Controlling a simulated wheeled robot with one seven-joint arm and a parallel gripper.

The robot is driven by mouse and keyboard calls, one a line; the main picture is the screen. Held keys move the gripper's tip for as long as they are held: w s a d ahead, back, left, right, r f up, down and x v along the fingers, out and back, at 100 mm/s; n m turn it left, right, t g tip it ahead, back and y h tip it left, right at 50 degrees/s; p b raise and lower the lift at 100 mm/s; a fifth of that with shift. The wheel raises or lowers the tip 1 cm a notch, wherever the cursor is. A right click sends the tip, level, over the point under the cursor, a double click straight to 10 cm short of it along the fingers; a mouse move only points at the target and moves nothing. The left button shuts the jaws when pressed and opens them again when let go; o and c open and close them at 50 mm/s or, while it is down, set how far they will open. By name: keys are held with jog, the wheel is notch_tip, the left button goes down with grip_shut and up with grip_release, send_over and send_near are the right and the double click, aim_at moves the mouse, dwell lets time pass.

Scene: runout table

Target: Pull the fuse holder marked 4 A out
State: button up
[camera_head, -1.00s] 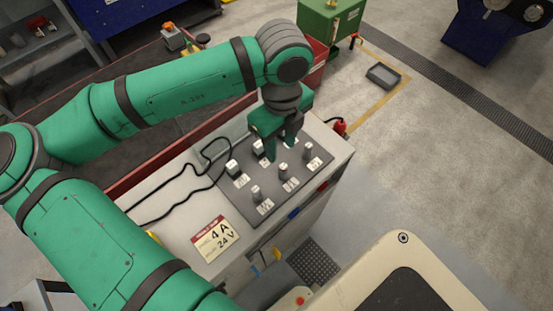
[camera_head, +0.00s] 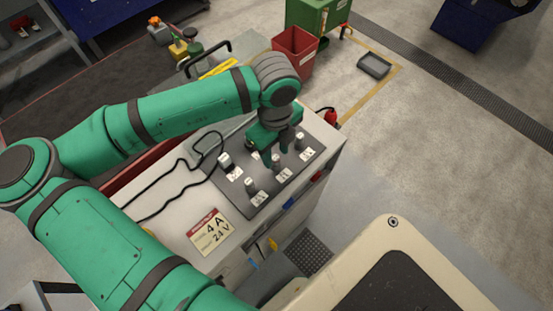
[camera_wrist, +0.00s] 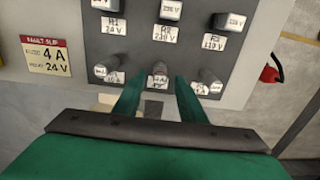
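A grey panel (camera_head: 222,190) on the bench carries a back row of larger plugs and a front row of three small fuse holders. The front row is a left holder (camera_head: 249,186), a middle holder (camera_wrist: 159,68) and a right holder (camera_head: 299,141). My gripper (camera_wrist: 157,84) is open and empty, pointing down at the front row. In the wrist view its fingers lie left and right of the middle holder; contact is not visible. The gripper hides some back plugs in the head view.
A fault slip (camera_head: 210,232) reading 4 A, 24 V lies left of the panel. A black cable (camera_head: 172,184) loops across the bench top behind it. A red bin (camera_head: 294,50) stands beyond. A beige unit (camera_head: 385,235) is at the lower right.

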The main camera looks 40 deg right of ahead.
aim_at(275, 157)
jog(key=shift+f, duration=0.85)
jog(key=shift+w, duration=0.1)
dwell(0.6)
grip_shut()
jog(key=shift+r, duration=3)
